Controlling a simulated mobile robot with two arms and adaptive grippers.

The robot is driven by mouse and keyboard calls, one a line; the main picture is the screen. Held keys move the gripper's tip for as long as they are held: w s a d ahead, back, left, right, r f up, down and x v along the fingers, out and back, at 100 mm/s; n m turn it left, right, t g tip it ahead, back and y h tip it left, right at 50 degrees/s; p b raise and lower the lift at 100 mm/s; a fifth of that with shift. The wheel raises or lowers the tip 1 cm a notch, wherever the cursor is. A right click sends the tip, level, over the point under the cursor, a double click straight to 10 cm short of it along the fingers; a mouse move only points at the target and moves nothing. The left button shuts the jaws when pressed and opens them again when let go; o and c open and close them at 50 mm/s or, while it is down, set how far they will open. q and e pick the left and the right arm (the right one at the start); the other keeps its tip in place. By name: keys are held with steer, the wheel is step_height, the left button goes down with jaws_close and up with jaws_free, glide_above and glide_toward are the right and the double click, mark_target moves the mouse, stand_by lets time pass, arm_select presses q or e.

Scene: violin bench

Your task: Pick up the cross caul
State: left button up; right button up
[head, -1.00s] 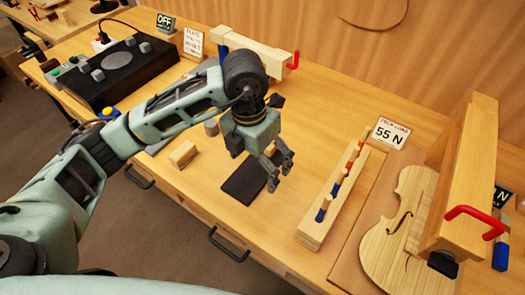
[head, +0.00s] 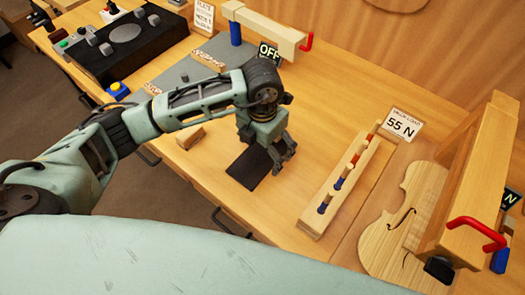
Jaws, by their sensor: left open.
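A small plain wooden block (head: 189,136) lies on the bench left of my left gripper. It may be the cross caul, but I cannot tell for sure. My left gripper (head: 281,162) is open and empty, pointing down above the right edge of a dark mat (head: 243,178). It stands clearly to the right of the block and apart from it. My right gripper is not in view.
A wooden rack (head: 318,222) with blue and red pieces stands right of the gripper. A violin plate (head: 380,245) lies under a large wooden clamp (head: 468,170). Another wooden clamp (head: 262,28) and a black control box (head: 120,45) are behind.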

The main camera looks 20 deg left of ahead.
arm_select(q)
steer(key=shift+c, duration=0.3)
steer(key=c, duration=1.3)
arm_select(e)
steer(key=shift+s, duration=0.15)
arm_select(q)
steer(key=shift+r, duration=0.1)
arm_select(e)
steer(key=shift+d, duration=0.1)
